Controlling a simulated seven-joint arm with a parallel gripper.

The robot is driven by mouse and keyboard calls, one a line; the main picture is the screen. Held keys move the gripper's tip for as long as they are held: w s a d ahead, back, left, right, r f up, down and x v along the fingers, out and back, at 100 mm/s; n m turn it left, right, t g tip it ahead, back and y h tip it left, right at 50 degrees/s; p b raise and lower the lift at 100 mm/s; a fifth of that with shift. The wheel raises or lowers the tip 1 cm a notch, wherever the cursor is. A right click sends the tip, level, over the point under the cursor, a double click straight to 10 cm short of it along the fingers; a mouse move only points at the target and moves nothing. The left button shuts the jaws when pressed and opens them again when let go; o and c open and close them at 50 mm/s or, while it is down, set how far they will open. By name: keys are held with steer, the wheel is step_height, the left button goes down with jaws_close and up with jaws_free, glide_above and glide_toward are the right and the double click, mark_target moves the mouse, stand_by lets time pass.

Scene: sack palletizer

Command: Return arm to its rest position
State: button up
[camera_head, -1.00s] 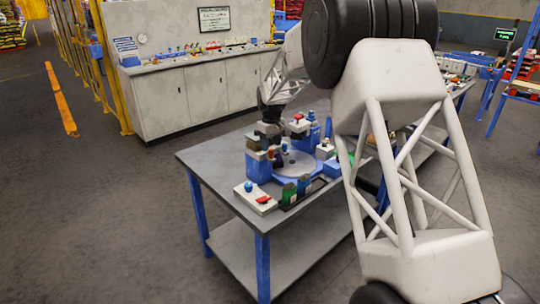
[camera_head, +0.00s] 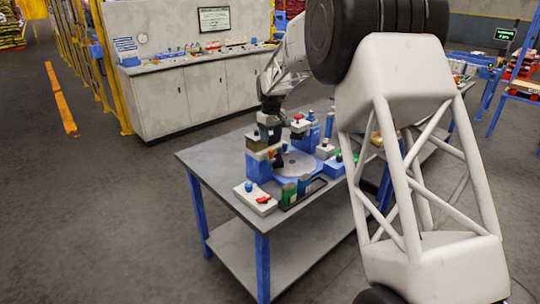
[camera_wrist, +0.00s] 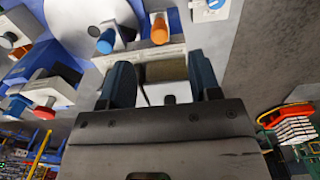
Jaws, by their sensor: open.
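My gripper (camera_head: 268,133) hangs from my arm over the left part of the workbench, close to the blue fixture with the round grey plate (camera_head: 297,164). In the wrist view my gripper (camera_wrist: 163,80) shows two dark blue fingers held apart. A tan block and a white piece with a black knob appear between and beyond them; neither looks clamped. Whether the fingertips touch anything is hidden in the head view. My arm's large white links cover the right part of the bench.
The grey workbench (camera_head: 222,160) has blue legs. A white box with blue and red buttons (camera_head: 255,199) sits at its front corner. Orange (camera_wrist: 159,30) and blue (camera_wrist: 106,40) knobs lie just beyond the fingers. A long cabinet (camera_head: 190,100) stands behind; the floor at left is clear.

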steer(key=shift+s, duration=0.1)
steer(key=s+d+r+m, duration=0.2)
steer(key=s+d+r, duration=0.3)
steer(key=s, duration=0.4)
steer(key=s+d+r+m+t, duration=0.1)
steer(key=s+d+r, duration=0.35)
steer(key=s, duration=0.55)
steer(key=s+d+r+m, duration=0.2)
steer(key=s+d+r, duration=0.35)
steer(key=s, duration=0.35)
steer(key=s+d+f+m, duration=0.1)
steer(key=s+d+f, duration=0.1)
steer(key=s, duration=0.8)
steer(key=s+d+f+m+t, duration=0.1)
steer(key=s+d+f, duration=0.1)
steer(key=s, duration=0.9)
steer(key=s+d+f+m, duration=0.2)
steer(key=s+d, duration=0.2)
steer(key=s, duration=0.7)
steer(key=shift+s+d+f+t, duration=0.15)
steer(key=shift+s+f+t, duration=0.1)
steer(key=shift+t, duration=0.05)
